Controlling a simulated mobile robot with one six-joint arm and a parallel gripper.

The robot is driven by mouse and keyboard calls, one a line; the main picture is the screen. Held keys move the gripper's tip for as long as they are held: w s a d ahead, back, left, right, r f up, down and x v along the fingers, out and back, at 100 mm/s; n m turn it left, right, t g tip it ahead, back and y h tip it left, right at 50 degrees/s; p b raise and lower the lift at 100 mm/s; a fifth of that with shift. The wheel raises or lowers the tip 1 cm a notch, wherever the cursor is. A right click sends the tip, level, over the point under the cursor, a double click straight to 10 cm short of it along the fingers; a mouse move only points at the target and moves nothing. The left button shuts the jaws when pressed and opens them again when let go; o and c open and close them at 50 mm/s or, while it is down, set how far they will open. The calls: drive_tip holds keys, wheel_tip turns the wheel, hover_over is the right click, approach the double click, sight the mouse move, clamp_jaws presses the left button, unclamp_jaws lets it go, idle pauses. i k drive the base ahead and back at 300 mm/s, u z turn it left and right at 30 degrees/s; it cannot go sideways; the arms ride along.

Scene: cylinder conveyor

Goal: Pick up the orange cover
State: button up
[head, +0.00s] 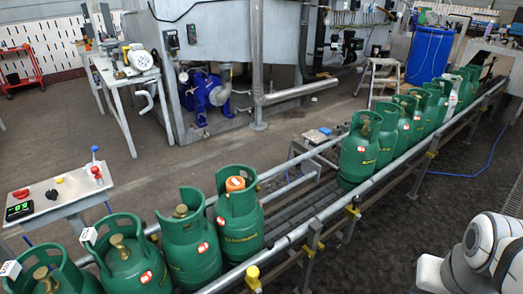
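The orange cover (235,184) sits on the valve at the top of a green gas cylinder (240,225), inside its raised collar. This cylinder is the last of the near group on the conveyor, beside the open gap. The neighbouring green cylinder (189,245) to its left shows a bare brass valve. The white and grey arm at the lower right is mine; my gripper does not show in this view.
A conveyor (300,212) with rails runs from lower left to upper right, several green cylinders (358,155) standing farther along it. A control panel (55,193) with buttons and a lever is at left. Open floor lies right of the conveyor.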

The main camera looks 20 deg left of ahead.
sight(234, 183)
drive_tip(key=u, duration=0.85)
drive_tip(key=i, duration=1.25)
drive_tip(key=u, duration=0.75)
drive_tip(key=k, duration=0.7)
drive_tip(key=u, duration=0.2)
drive_tip(key=i, duration=0.8)
drive_tip(key=z, duration=0.15)
